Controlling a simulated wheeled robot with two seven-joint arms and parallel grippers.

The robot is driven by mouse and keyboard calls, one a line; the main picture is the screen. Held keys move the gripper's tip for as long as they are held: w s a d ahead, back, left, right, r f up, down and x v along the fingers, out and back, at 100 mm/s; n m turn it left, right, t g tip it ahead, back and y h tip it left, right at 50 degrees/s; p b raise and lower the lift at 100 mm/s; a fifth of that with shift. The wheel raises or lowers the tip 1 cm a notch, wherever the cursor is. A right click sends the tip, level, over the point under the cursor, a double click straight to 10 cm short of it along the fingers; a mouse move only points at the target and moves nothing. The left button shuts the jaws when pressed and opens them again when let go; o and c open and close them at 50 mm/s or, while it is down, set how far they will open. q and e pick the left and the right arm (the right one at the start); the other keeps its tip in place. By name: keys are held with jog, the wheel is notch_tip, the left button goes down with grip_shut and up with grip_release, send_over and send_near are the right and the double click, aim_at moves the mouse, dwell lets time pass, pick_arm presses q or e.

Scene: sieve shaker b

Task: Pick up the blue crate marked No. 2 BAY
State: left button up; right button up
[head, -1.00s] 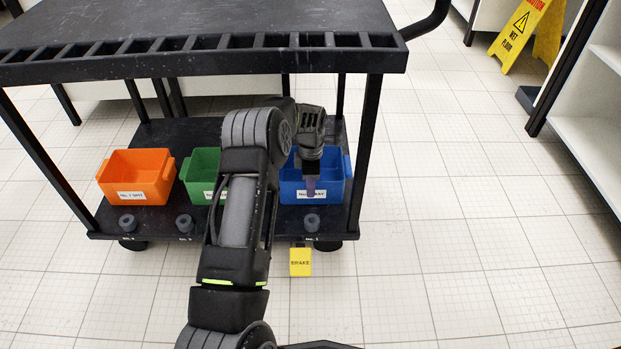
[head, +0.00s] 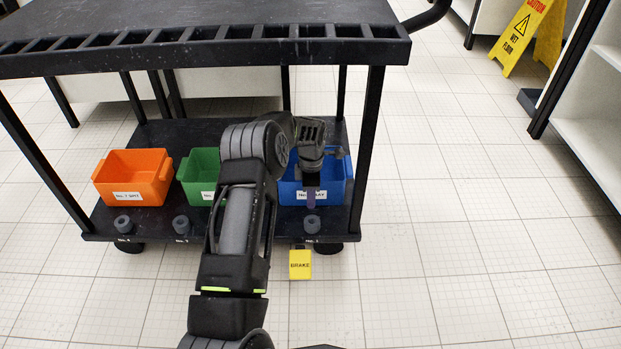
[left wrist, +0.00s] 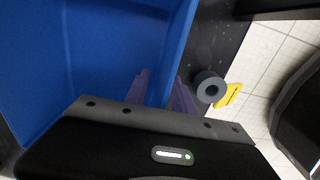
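The blue crate (head: 340,188), its white label partly hidden by a finger, stands at the right end of the cart's lower shelf. My left gripper (head: 311,196) is over its near wall, pointing down, one finger showing in front of the label. In the left wrist view, the crate (left wrist: 100,50) fills the left side. There the purple fingers of my left gripper (left wrist: 160,92) stand apart, one inside the crate and one outside, with the near wall between them. I cannot see contact with the wall. My right gripper is not in view.
A green crate (head: 202,165) and an orange crate (head: 130,172) stand to the left on the black lower shelf (head: 165,214). Dark knobs line its front edge. The cart's top (head: 200,20) overhangs. A yellow BRAKE tag (head: 300,265) hangs in front.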

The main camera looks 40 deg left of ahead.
pick_arm(q)
jog(key=shift+c, duration=0.2)
grip_shut()
dwell(1.3)
